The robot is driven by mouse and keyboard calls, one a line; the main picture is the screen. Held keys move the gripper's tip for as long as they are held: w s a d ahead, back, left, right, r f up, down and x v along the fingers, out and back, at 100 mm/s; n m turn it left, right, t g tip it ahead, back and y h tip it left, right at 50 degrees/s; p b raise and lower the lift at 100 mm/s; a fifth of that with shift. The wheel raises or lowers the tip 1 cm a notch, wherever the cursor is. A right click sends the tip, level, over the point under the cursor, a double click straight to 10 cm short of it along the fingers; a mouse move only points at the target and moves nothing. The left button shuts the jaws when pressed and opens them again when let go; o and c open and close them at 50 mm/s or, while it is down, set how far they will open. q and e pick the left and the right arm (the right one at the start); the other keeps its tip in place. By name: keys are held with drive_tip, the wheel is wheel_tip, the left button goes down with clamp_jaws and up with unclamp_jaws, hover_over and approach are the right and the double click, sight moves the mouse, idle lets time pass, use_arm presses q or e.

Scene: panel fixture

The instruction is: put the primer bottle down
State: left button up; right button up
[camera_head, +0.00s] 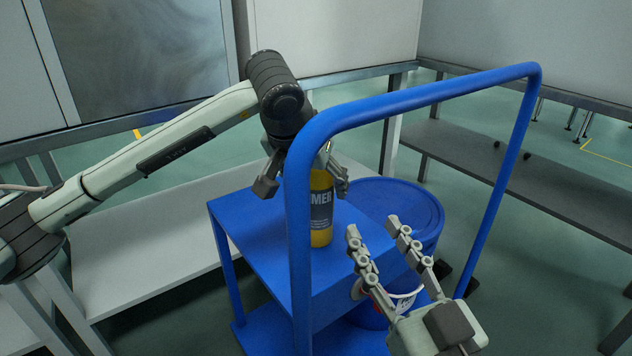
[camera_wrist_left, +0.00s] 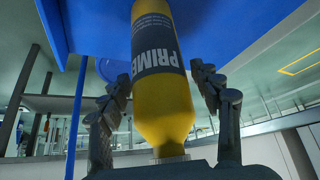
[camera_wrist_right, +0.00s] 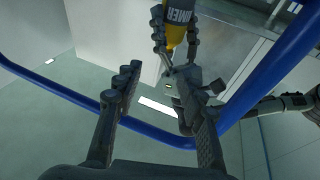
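The yellow primer bottle (camera_head: 321,205) with a dark label stands upright on the blue cart's top (camera_head: 262,240). A cart handle post hides its left side in the head view. My left gripper (camera_head: 305,187) reaches down from above with its fingers on either side of the bottle. In the left wrist view the bottle (camera_wrist_left: 160,85) is between the fingertips, which look open with narrow gaps beside it. Its base is out of that view. My right gripper (camera_head: 376,238) is open and empty at the cart's right side; its spread fingers show in the right wrist view (camera_wrist_right: 163,80).
The blue cart handle (camera_head: 430,92) arches in front of the bottle and between my arms. A pale bench (camera_head: 165,240) and a grey shelf (camera_head: 500,165) flank the cart.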

idle(0.3)
use_arm(q)
drive_tip(key=shift+r, duration=0.15)
drive_tip(key=p+v, duration=0.1)
drive_tip(key=v, duration=1.1)
use_arm(e)
drive_tip(key=f, duration=0.1)
drive_tip(key=d+f+g+h, duration=0.1)
drive_tip(key=f, duration=0.1)
drive_tip(key=w+f+g, duration=0.1)
drive_tip(key=f, duration=0.1)
drive_tip(key=shift+d+h, duration=0.3)
drive_tip(key=shift+d, duration=0.05)
